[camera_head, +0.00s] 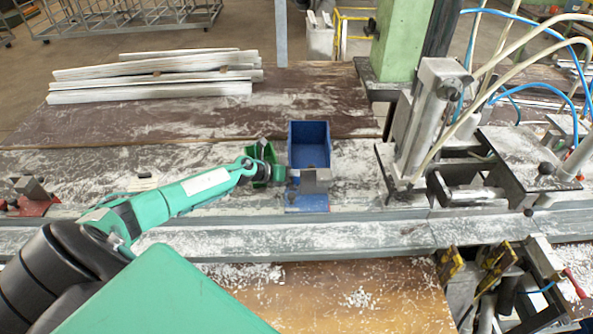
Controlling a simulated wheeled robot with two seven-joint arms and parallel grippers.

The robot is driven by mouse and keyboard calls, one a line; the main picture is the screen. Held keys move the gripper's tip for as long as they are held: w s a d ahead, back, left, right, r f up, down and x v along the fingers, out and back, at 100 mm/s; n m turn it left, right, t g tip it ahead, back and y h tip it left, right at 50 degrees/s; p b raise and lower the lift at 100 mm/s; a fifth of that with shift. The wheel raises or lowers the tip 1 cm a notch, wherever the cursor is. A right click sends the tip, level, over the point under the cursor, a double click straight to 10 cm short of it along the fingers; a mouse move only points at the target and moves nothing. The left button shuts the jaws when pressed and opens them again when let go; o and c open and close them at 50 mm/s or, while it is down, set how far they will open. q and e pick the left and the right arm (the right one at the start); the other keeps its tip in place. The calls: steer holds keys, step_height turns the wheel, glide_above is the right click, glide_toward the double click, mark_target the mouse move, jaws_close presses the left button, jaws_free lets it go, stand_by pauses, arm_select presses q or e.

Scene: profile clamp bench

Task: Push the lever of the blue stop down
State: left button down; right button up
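The blue stop (307,203) sits on the grey rail at the middle of the bench, just in front of a blue bin. Its grey metal lever (316,180) shows above the blue base; I cannot tell how far it is tilted. My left arm reaches in from the lower left. Its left gripper (277,175) is at the left side of the blue stop, close to the lever. The fingers are small and blend with the green bin behind, so I cannot tell contact or opening. My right gripper is not in view.
A blue bin (310,154) stands right behind the stop, with a small green bin (262,152) beside it. A red stop (33,205) is at the far left. A metal clamp (425,120) with hoses stands at the right. White profiles (155,75) lie at the back left.

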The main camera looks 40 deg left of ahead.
arm_select(q)
steer(key=shift+s+d+f, duration=0.1)
steer(key=shift+s+f, duration=0.25)
steer(key=shift+f, duration=0.25)
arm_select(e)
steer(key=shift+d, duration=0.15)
arm_select(q)
steer(key=c, duration=1.2)
jaws_free()
steer(key=shift+c, duration=0.2)
steer(key=shift+w+r, duration=0.1)
steer(key=shift+r, duration=0.2)
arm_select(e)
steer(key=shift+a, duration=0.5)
arm_select(q)
steer(key=shift+a, duration=0.2)
steer(key=b+v, duration=0.4)
steer(key=v, duration=0.9)
steer(key=shift+s+r, duration=0.2)
steer(key=shift+s, duration=0.05)
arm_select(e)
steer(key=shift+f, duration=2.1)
arm_select(q)
steer(key=shift+a, duration=0.15)
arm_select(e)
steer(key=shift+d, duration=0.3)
